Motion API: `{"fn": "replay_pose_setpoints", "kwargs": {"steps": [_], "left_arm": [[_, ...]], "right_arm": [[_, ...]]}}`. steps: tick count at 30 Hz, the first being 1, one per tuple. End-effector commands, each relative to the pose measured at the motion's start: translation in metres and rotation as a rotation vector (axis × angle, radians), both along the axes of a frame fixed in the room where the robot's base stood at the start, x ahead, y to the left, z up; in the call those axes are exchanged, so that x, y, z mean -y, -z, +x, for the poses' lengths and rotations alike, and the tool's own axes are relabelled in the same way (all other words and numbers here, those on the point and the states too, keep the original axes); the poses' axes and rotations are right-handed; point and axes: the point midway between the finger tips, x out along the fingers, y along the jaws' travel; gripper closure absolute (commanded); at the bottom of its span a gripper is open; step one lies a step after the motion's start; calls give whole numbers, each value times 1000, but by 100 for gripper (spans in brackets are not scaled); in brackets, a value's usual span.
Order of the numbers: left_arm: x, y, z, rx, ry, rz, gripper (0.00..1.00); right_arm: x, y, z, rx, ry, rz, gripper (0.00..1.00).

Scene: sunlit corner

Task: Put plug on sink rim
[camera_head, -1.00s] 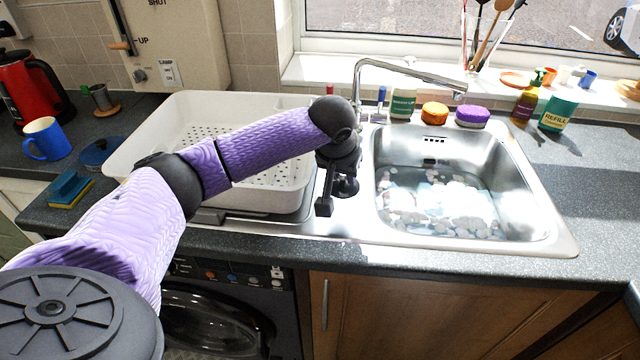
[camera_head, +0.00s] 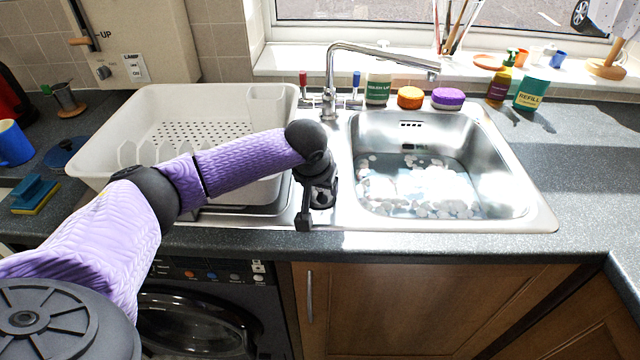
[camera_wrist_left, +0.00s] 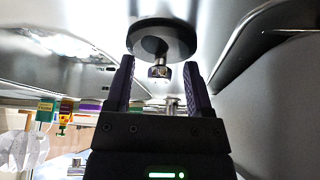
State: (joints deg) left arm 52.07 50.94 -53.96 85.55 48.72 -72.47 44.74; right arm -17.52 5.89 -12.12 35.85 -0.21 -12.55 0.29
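The plug (camera_wrist_left: 176,45), a dark round disc with a small shiny knob, shows at the top of the left wrist view against bright metal of the sink unit. My left gripper (camera_wrist_left: 160,82) has its two fingers apart, one on each side of the knob, with visible gaps. In the head view my left gripper (camera_head: 312,207) is low over the sink rim (camera_head: 345,217), on the strip between basin and drainer. There the plug is hard to separate from the dark gripper. My right gripper is not in view.
The basin (camera_head: 500,180) to the right holds water with bright patches. A white dish rack (camera_head: 150,100) stands left of the gripper, under my arm. The tap (camera_head: 330,75) rises behind.

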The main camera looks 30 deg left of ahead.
Motion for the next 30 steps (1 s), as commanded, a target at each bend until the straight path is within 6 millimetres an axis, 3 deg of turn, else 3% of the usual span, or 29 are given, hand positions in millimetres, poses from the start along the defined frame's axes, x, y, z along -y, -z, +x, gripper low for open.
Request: {"fn": "replay_pose_setpoints", "kwargs": {"steps": [4,7,15,21,30], "left_arm": [[0,-2,0,1,0,0,33],[1,-14,-3,1,0,-1,33],[8,-75,-28,3,0,0,33],[12,-106,-43,2,1,-1,33],[13,-113,-47,0,-1,-1,33]], "right_arm": [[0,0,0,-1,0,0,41],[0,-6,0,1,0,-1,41],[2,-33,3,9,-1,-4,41],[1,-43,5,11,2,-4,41],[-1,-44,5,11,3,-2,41]]}}
